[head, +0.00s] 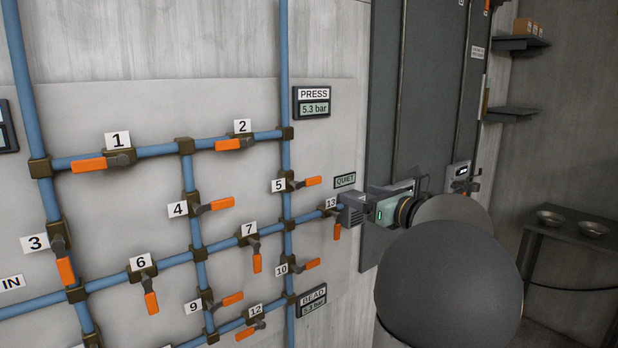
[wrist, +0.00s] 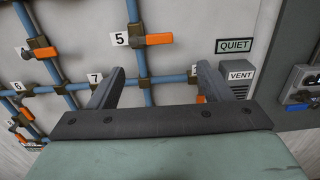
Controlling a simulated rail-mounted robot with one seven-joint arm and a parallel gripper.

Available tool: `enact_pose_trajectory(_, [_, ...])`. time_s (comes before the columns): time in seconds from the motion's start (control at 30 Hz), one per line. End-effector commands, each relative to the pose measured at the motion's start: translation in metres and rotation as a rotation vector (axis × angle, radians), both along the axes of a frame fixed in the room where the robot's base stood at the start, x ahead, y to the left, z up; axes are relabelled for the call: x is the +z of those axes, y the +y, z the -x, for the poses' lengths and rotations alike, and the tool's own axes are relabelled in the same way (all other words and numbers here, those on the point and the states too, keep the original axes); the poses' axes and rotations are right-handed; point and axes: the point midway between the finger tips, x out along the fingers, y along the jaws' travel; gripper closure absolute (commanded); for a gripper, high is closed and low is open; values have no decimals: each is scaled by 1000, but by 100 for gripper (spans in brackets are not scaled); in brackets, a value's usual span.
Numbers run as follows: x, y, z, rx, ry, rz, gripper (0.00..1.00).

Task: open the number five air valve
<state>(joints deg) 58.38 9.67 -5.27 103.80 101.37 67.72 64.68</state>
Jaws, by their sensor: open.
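The number five valve (head: 291,183) sits on a vertical blue pipe, right of its "5" label. Its orange handle (head: 313,181) points right, across the pipe. In the wrist view the handle (wrist: 159,39) shows beyond the fingertips, near the middle between them in width. My gripper (head: 372,198) is right of the valve in the head view. In the wrist view my gripper (wrist: 161,70) is open, its two fingers apart with nothing held between them. The handle is apart from both fingers.
Valve 13 (head: 331,208) and valve 10 (head: 290,268) are close below. The vent box (wrist: 241,78) and QUIET sign (wrist: 235,46) are right of valve 5. A PRESS display (head: 313,103) above reads 5.3 bar. Two bowls stand on a table (head: 575,232) at right.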

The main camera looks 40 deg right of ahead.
Motion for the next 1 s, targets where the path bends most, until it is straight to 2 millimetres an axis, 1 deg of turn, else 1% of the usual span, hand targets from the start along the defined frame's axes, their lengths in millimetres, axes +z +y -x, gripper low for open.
enact_pose_trajectory(0.4, [2,5,-91,6,3,0,27])
enact_pose_trajectory(0.6, [2,6,-130,6,3,1,27])
enact_pose_trajectory(0.7, [1,6,-144,4,3,2,27])
enact_pose_trajectory(0.8, [0,7,-153,4,3,2,27])
enact_pose_trajectory(1.0, [0,7,-160,3,2,4,27])
